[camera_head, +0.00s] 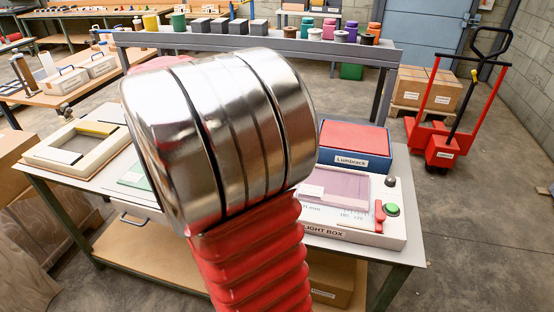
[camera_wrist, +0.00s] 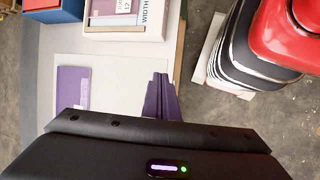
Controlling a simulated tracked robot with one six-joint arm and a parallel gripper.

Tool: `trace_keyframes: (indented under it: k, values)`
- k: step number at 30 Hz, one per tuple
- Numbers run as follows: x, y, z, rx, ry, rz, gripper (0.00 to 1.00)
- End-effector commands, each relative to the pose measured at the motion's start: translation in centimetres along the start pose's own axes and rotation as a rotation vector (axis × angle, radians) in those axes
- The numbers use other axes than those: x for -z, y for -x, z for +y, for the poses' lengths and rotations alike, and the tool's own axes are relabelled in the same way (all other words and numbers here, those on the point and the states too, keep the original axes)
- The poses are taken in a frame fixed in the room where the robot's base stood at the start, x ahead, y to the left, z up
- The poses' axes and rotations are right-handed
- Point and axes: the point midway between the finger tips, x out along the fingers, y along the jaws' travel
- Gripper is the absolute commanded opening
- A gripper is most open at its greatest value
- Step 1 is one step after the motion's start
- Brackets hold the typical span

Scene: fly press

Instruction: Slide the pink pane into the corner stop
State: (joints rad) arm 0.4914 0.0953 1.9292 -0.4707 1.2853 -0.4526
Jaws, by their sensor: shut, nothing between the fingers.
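The pink pane (camera_head: 345,184) lies flat on the white light box (camera_head: 376,240) on the bench, right of my arm. Part of the light box (camera_wrist: 126,34) also shows at the top of the wrist view. I cannot make out the corner stop clearly. My gripper (camera_wrist: 158,82) shows in the wrist view as purple fingers pressed together, empty, over the pale bench top and apart from the light box. My arm hides the gripper and the left part of the light box in the head view.
A blue box with a red top (camera_head: 353,144) stands behind the light box. A purple flat piece (camera_wrist: 72,88) lies left of my fingers. A pale frame (camera_head: 76,148) lies at the bench's left.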

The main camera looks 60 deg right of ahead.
Motion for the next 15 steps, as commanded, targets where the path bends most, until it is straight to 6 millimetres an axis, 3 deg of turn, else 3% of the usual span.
trace_keyframes:
  k: [6, 15]
  values:
    - [-1.1, -4.5, 5.0, 0.029, 0.047, -0.165, 0.00]
    - [-3.8, -11.3, 10.8, 0.098, 0.122, -0.378, 0.00]
